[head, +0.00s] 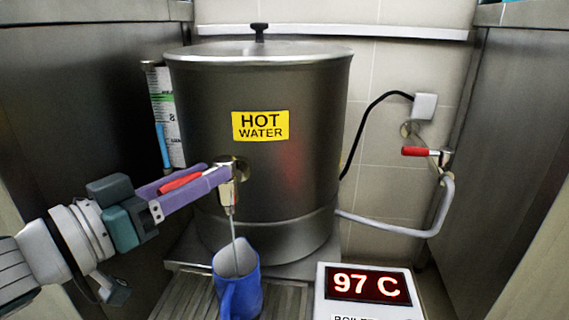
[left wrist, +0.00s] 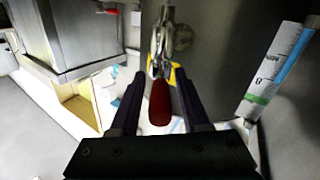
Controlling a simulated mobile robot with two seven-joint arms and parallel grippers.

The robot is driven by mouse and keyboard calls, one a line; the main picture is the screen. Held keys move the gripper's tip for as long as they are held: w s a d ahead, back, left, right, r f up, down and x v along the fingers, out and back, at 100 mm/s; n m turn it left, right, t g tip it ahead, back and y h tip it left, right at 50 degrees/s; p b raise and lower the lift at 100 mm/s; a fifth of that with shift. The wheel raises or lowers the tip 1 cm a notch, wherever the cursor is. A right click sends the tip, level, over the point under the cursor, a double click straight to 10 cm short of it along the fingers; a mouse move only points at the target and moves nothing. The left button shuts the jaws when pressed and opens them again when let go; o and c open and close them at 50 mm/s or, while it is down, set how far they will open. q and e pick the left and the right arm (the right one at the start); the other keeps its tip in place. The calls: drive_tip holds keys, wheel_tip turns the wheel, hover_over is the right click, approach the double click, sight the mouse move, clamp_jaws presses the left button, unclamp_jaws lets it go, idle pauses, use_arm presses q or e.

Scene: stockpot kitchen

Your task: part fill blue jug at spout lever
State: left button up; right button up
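The blue jug (head: 237,283) stands upright on the slatted tray under the spout (head: 228,192) of the hot water pot (head: 262,165). A thin stream of water (head: 235,228) runs from the spout into the jug's mouth; the water level inside is not clear. The red spout lever (head: 181,181) lies between the fingers of my left gripper (head: 212,172). In the left wrist view the lever (left wrist: 160,103) sits between the two fingers (left wrist: 160,72), with small gaps on both sides, so the gripper looks open around it. My right gripper is not in view.
The slatted tray (head: 187,295) lies under the jug. A display reading 97 C (head: 369,286) stands right of the jug. A sight gauge (head: 163,115) is at the pot's left. A red-handled valve (head: 420,152) and pipe (head: 445,205) are at the right. Metal cabinets flank both sides.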

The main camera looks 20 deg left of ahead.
use_arm(q)
clamp_jaws()
idle(1.2)
